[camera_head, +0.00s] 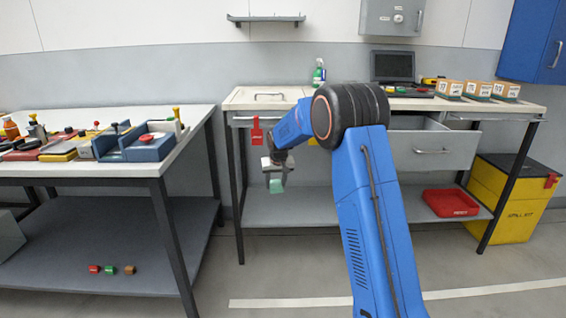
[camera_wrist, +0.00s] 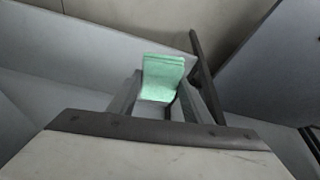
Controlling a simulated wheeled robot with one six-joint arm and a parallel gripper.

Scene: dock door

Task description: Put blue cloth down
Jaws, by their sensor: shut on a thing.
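A small folded cloth, mint green rather than blue in these pictures (camera_head: 276,187), hangs from my gripper (camera_head: 277,172). In the wrist view the green cloth (camera_wrist: 163,72) stands between the two dark fingers of my gripper (camera_wrist: 159,98), which is shut on it. In the head view my gripper points down, below the level of the rear workbench top and in front of its lower shelf (camera_head: 300,213). The cloth appears clear of any surface. No other cloth is visible.
The rear bench has an open drawer (camera_head: 433,148), a laptop (camera_head: 393,67) and small boxes (camera_head: 478,88). A red tray (camera_head: 450,203) sits on its lower shelf, left of a yellow bin (camera_head: 500,205). The left table (camera_head: 95,168) is crowded. The lower shelf's left part looks clear.

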